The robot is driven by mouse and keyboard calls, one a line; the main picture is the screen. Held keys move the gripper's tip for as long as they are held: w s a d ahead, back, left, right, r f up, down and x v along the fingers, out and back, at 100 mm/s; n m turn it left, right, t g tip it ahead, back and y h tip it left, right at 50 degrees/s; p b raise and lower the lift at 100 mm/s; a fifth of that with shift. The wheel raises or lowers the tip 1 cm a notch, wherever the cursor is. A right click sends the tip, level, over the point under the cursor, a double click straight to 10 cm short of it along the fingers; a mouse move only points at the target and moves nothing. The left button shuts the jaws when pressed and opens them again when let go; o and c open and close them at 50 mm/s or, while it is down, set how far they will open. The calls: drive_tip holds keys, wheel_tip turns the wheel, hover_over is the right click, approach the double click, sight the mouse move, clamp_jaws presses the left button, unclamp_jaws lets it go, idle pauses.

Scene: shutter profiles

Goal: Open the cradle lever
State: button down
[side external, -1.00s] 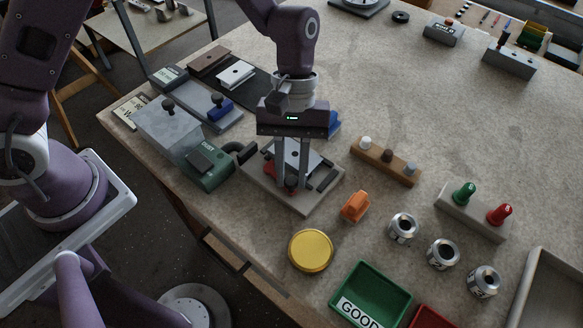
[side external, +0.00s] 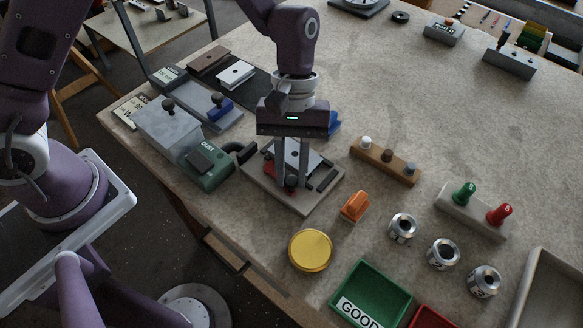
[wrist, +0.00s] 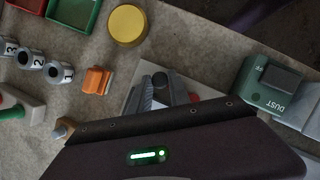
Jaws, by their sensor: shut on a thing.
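The cradle (side external: 318,201) is a grey base with a pale plate on top, near the table's front edge. Its lever (side external: 270,169) shows as a red part at the left with a dark knob (side external: 291,182) at the front. My gripper (side external: 291,186) points down over the cradle, its two fingers shut on the lever's knob. In the wrist view the cradle (wrist: 135,98) is partly hidden behind my gripper (wrist: 169,95), and the fingers cover most of the lever.
A green DUST box (side external: 208,170) with a black nozzle stands close at the left. An orange block (side external: 355,206), a yellow disc (side external: 311,250) and a wooden peg rack (side external: 385,162) lie nearby. Cans (side external: 404,227) and a green GOOD tray (side external: 371,293) are at the front right. The table's back middle is clear.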

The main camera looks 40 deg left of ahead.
sight(252, 196)
idle(0.6)
drive_tip(key=s+m, duration=0.1)
drive_tip(key=m+y, duration=0.1)
drive_tip(key=m, duration=0.1)
drive_tip(key=shift+s+a+m+g, duration=0.2)
drive_tip(key=shift+s+m+g, duration=0.1)
drive_tip(key=shift+s, duration=0.05)
drive_tip(key=s+m+y, duration=0.1)
drive_tip(key=m, duration=0.1)
drive_tip(key=s+a+m+y, duration=0.1)
drive_tip(key=m, duration=0.1)
drive_tip(key=shift+a+m, duration=0.2)
drive_tip(key=shift+m, duration=0.1)
drive_tip(key=a+m, duration=0.1)
drive_tip(key=m, duration=0.1)
drive_tip(key=s+a+m+y, duration=0.1)
drive_tip(key=m, duration=0.1)
drive_tip(key=shift+s+y, duration=0.15)
drive_tip(key=shift+y, duration=0.15)
drive_tip(key=shift+s+a+m+t+y, duration=0.1)
drive_tip(key=shift+a+m+t+y, duration=0.3)
drive_tip(key=shift+m, duration=0.55)
drive_tip(key=shift+s+a+m+t+y, duration=0.1)
drive_tip(key=shift+a+m+t+y, duration=0.1)
drive_tip(key=shift+a+m, duration=0.55)
drive_tip(key=shift+d+m, duration=0.2)
drive_tip(key=shift+m, duration=0.1)
drive_tip(key=c, duration=1.2)
unclamp_jaws()
drive_tip(key=shift+r, duration=0.1)
